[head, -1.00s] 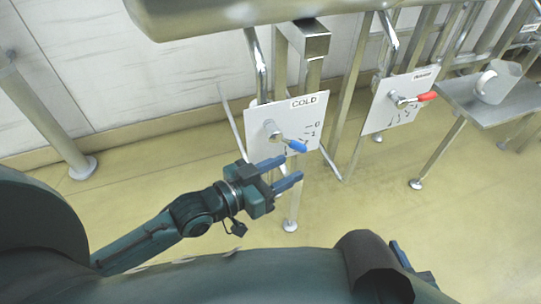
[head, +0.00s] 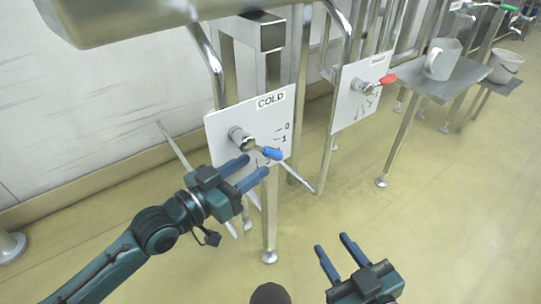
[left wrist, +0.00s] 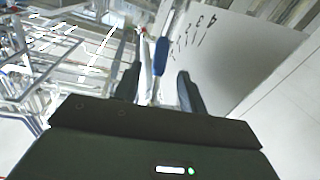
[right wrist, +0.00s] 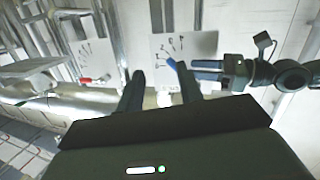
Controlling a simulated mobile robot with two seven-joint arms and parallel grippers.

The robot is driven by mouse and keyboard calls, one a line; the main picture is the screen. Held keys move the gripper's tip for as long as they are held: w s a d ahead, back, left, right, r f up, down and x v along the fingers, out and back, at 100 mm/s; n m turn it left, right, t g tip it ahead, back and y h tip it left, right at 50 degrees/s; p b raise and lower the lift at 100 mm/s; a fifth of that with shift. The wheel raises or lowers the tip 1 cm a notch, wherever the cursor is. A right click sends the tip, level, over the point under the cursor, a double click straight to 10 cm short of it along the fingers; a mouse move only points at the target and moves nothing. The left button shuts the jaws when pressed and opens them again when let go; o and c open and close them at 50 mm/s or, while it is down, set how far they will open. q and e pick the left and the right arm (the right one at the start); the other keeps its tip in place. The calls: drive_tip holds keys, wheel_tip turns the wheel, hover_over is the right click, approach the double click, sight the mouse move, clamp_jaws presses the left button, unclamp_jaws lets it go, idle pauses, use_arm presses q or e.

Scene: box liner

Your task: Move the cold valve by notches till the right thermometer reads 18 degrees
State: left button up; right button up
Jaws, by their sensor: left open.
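The cold valve is a grey hub with a blue-tipped lever (head: 271,153) on a white plate (head: 222,125) labelled COLD, with notch marks 0 and 1 readable. The lever points right and slightly down. My left gripper (head: 256,168) is open, just below and left of the blue tip in the head view. In the left wrist view the blue lever (left wrist: 161,56) shows between and beyond the fingers. My right gripper (head: 337,258) is open and empty at the lower right. The blue lever also shows in the right wrist view (right wrist: 171,64). No thermometer is recognisable.
A second white plate (head: 347,108) with a red lever (head: 387,79) stands to the right. A metal post (head: 269,215) stands below the cold plate. Open floor lies in front.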

sight(272, 154)
use_arm(q)
drive_tip(key=b+x, duration=0.1)
drive_tip(key=x, duration=0.5)
drive_tip(key=shift+w+d, duration=0.25)
clamp_jaws()
idle(0.3)
